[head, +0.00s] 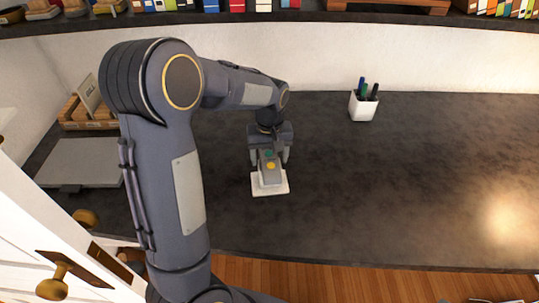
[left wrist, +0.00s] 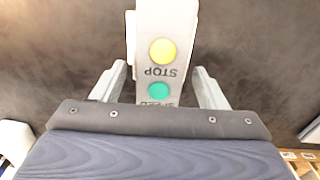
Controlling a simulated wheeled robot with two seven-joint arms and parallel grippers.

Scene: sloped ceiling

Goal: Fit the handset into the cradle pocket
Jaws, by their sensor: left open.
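The handset (head: 270,171) is a grey block with a yellow button and a green button, and its front end is over the white cradle (head: 284,188) on the dark counter. I cannot tell how deep it sits in the pocket. My left gripper (head: 269,160) is open, with one finger on each side of the handset's rear part. In the left wrist view the handset (left wrist: 171,22) shows the word STOP between the spread fingers of the left gripper (left wrist: 161,70), with gaps beside it. A white edge of the cradle (left wrist: 130,40) shows beside it. My right gripper is out of view.
A white pen cup (head: 362,107) stands at the back of the counter. A flat grey laptop-like slab (head: 80,163) and a wooden rack (head: 85,115) are at the left. White cabinet doors with brass knobs are at the lower left. The counter's right side is clear.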

